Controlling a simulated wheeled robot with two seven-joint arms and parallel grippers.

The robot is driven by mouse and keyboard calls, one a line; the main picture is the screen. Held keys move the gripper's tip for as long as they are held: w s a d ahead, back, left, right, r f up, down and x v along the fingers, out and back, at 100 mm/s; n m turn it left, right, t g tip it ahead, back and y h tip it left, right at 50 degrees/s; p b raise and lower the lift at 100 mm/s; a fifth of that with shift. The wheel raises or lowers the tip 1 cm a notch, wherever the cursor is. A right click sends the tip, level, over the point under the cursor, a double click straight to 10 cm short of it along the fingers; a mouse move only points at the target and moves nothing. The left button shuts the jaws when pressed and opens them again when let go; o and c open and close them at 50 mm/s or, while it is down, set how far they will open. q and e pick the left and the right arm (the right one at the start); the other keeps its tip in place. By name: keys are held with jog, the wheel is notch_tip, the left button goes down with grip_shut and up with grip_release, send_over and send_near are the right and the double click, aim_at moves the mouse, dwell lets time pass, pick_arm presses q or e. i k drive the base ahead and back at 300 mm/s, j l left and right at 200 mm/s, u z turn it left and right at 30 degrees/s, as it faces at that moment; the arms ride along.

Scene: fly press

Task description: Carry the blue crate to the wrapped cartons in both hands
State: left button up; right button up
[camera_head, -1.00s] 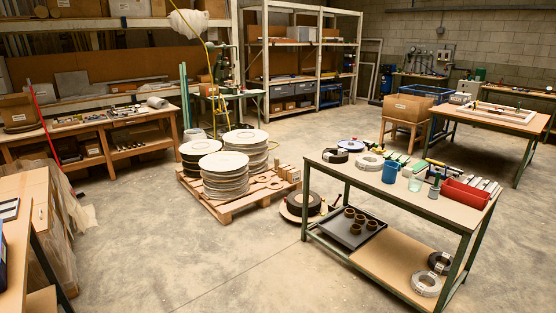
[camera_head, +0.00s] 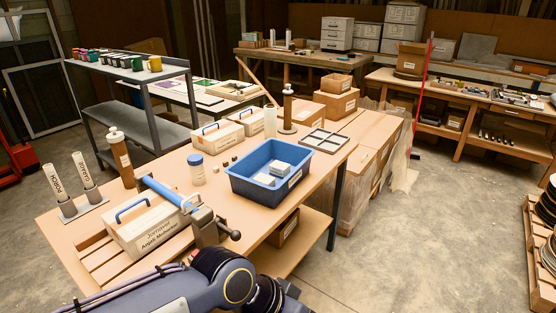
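The blue crate (camera_head: 258,187) sits on the wooden bench (camera_head: 226,212), near its right front edge, with a few small white boxes inside and a pale label on its wall. The wrapped cartons (camera_head: 362,185) stand at the bench's right end, brown and partly covered in clear film that hangs to the floor. One of my arms crosses the bottom of the view, in front of the bench and apart from the crate. Neither of my grippers is visible.
A metal clamp-like device (camera_head: 207,224) is at the bench's front edge. Open floor lies to the right, with a pallet (camera_head: 538,255) at the far right.

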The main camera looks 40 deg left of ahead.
aim_at(374, 127)
jog(key=i+u, duration=0.45)
jog(key=i+l+u, duration=0.2)
jog(key=i+u, duration=0.3)
jog(key=i+l+u, duration=1.15)
jog(key=u, duration=0.2)
jog(key=i+l+u, duration=0.15)
jog(key=l+u, duration=0.3)
jog(key=i+l+u, duration=0.15)
jog(key=l+u, duration=0.15)
jog(key=u, duration=0.15)
jog(key=l+u, duration=1.3)
jog(key=l, duration=0.25)
